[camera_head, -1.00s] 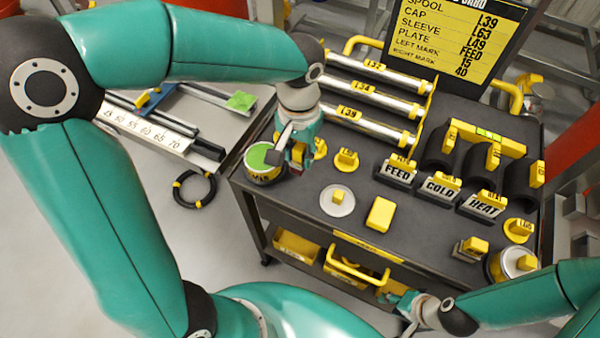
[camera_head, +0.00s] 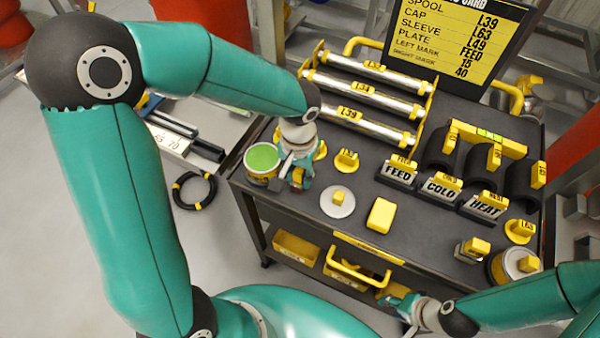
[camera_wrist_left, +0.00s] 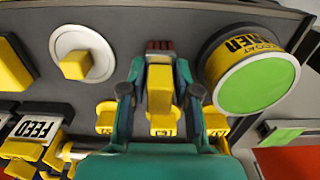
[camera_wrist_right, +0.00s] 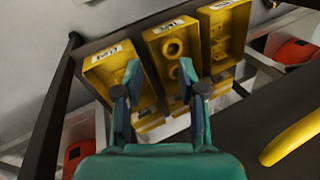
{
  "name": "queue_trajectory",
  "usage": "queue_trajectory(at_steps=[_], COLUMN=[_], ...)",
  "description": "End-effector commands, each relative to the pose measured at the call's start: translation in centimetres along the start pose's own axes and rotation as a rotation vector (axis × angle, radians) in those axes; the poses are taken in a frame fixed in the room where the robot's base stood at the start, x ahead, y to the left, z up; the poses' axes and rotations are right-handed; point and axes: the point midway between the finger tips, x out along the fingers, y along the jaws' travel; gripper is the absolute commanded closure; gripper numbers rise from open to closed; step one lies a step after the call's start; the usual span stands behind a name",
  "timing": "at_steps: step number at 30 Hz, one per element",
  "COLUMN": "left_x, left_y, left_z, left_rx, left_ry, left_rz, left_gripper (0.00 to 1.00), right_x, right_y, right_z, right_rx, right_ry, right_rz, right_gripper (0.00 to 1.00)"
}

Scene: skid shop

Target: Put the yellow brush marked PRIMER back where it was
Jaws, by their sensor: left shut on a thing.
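The yellow brush (camera_wrist_left: 159,85) is between the fingers of my left gripper (camera_wrist_left: 160,72), which is shut on it. Its dark reddish bristle end points to the top of the left wrist view; I cannot read its marking. In the head view my left gripper (camera_head: 297,175) is over the cart's left end, just right of the green-topped can (camera_head: 262,160). The can's yellow label, partly readable, shows in the left wrist view (camera_wrist_left: 247,70). Whether the brush touches the cart top is hidden. My right gripper (camera_wrist_right: 160,75) is open and empty above the lower bins.
On the cart top (camera_head: 300,207) are a white disc (camera_head: 337,202) with a yellow knob, a yellow block (camera_head: 381,214), small yellow caps (camera_head: 346,160), and FEED (camera_head: 397,174), COLD and HEAT blocks. Silver rollers (camera_head: 370,95) lie behind. Yellow bins (camera_wrist_right: 115,80) stand below.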

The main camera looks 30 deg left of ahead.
Motion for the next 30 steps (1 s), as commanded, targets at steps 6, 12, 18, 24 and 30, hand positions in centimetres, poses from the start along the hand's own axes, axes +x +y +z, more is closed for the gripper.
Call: queue_trajectory(at_steps=[6, 12, 18, 24, 30], left_x=[0.1, 0.1, -0.6, -3.8, -7.9], left_y=[0.0, 0.0, 0.0, 0.1, 0.1], left_z=[0.0, 0.0, -0.1, -0.1, -0.2], left_rx=[0.000, 0.000, 0.000, 0.000, 0.001], left_ry=[0.000, 0.000, 0.002, 0.006, 0.006], left_rz=[0.000, 0.000, 0.000, 0.002, 0.001], left_gripper=[0.44, 0.44, 0.44, 0.44, 0.44], right_x=[0.1, 0.1, -0.2, -0.4, -0.7], right_y=[0.0, 0.0, -0.1, -0.1, -0.2], right_z=[0.0, 0.0, 0.0, 0.0, 0.0], right_rx=[0.000, 0.000, 0.000, 0.000, 0.000], right_ry=[0.000, 0.000, 0.000, 0.000, 0.000], right_rz=[0.000, 0.000, 0.000, 0.000, 0.000], right_gripper=[0.60, 0.60, 0.60, 0.60, 0.60])
